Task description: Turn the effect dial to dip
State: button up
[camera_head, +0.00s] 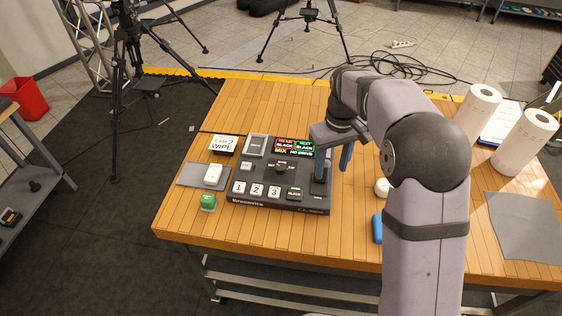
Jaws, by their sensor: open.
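A dark video switcher (235,193) lies on the wooden table with numbered white keys 1, 2 and 3. The effect dial (281,168), a small dark knob, sits near the middle of its top; its small labels and exact pointing direction are too small to read. The switcher's screen (293,147) shows red and green fields with "BLACK" and a yellow "MIX". My gripper (333,166) is open, fingers down, over the switcher's right end, right of the dial and apart from it. It partly hides that end, including any lever there.
A sign reading "WIPE" (223,144), a white block on a grey mat (190,176) and a green object (208,202) are left of the switcher. A blue object (377,229) and a white round object (382,187) are right. Paper rolls (478,106) stand far right.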

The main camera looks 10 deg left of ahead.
jog(key=w+a+n, duration=0.2)
jog(key=w+a, duration=0.3)
jog(key=a, duration=0.2)
jog(key=n+p, duration=0.1)
jog(key=n, duration=0.2)
send_near(281, 167)
jog(key=shift+d+f, duration=0.35)
jog(key=shift+d, duration=0.05)
jog(key=shift+a+f, duration=0.15)
jog(key=shift+a, duration=0.3)
jog(key=shift+f, duration=0.15)
jog(key=shift+f+p, duration=1.35)
jog(key=shift+f, duration=2.15)
jog(key=c, duration=1.1)
jog(key=shift+o, duration=0.2)
